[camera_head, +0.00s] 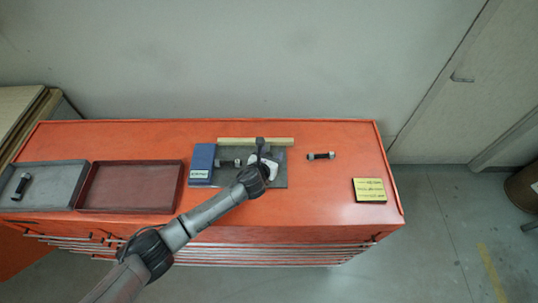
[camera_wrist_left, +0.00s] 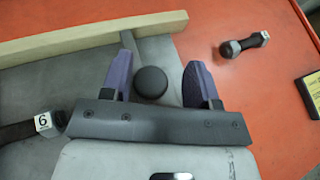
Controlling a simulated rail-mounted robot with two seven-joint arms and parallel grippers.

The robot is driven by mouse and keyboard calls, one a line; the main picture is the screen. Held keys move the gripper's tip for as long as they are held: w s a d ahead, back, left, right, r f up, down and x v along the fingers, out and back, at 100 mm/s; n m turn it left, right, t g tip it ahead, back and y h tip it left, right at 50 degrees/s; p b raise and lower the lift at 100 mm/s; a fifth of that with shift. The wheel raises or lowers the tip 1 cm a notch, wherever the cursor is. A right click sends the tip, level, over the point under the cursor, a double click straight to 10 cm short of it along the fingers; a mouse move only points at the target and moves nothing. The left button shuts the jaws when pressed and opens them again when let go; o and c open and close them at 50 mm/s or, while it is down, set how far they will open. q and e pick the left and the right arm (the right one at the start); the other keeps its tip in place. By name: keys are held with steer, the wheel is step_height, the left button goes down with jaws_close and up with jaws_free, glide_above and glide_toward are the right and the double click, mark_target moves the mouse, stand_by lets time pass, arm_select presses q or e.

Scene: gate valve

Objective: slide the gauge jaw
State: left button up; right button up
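My left gripper (camera_head: 260,150) is over a grey metal plate (camera_head: 280,180) on the orange bench. In the left wrist view the left gripper (camera_wrist_left: 160,72) is open, its two purple fingers apart. A round black knob (camera_wrist_left: 150,82) shows between the fingers, closer to the left one; I cannot tell whether it touches. A narrow grey bar (camera_wrist_left: 130,43) runs from near the knob toward the wooden strip. The jaw under the knob cannot be made out clearly. A blue block (camera_head: 202,158) with a white label stands at the plate's left. My right gripper is not in view.
A dark bolt (camera_head: 228,162) with a "6" tag lies left of the gripper. Another bolt (camera_head: 321,156) lies to the right. A wooden strip (camera_head: 222,140) runs behind the plate. A yellow block (camera_head: 369,190), a red tray (camera_head: 130,206) and a grey tray (camera_head: 58,208) sit farther out.

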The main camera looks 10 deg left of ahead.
arm_select(q)
steer(key=shift+a, duration=0.15)
steer(key=shift+s+a+r, duration=0.1)
steer(key=shift+s+r, duration=0.2)
steer(key=shift+s, duration=0.15)
steer(key=p+v, duration=0.1)
steer(key=v, duration=1.1)
steer(key=shift+s, duration=0.35)
steer(key=shift+r, duration=0.15)
